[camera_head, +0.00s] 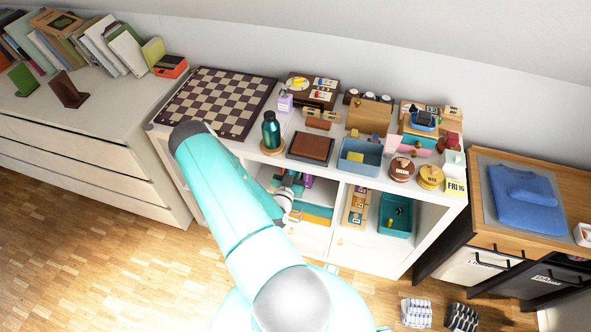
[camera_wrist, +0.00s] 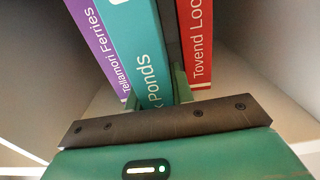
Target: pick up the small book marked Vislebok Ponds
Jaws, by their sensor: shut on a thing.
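The teal book (camera_wrist: 148,62) with "k Ponds" readable on its spine stands in the middle of the wrist view; the start of its title is cut off. My gripper (camera_wrist: 156,94) is shut on it, with a green finger at either side of its lower end. A purple book (camera_wrist: 98,40) marked Tellamori Ferries stands close on its left. A red book (camera_wrist: 196,42) marked "Tovend Loc" stands on its right, past a dark gap. In the head view my gripper (camera_head: 289,181) is inside the shelf's left compartment, where the teal book cannot be made out clearly.
The white shelf unit (camera_head: 345,205) has a divider to the right of my gripper and a crowded top above it. A green bottle (camera_head: 271,131) and a blue bin (camera_head: 364,160) stand on top. Wooden floor (camera_head: 110,265) is clear at the left front.

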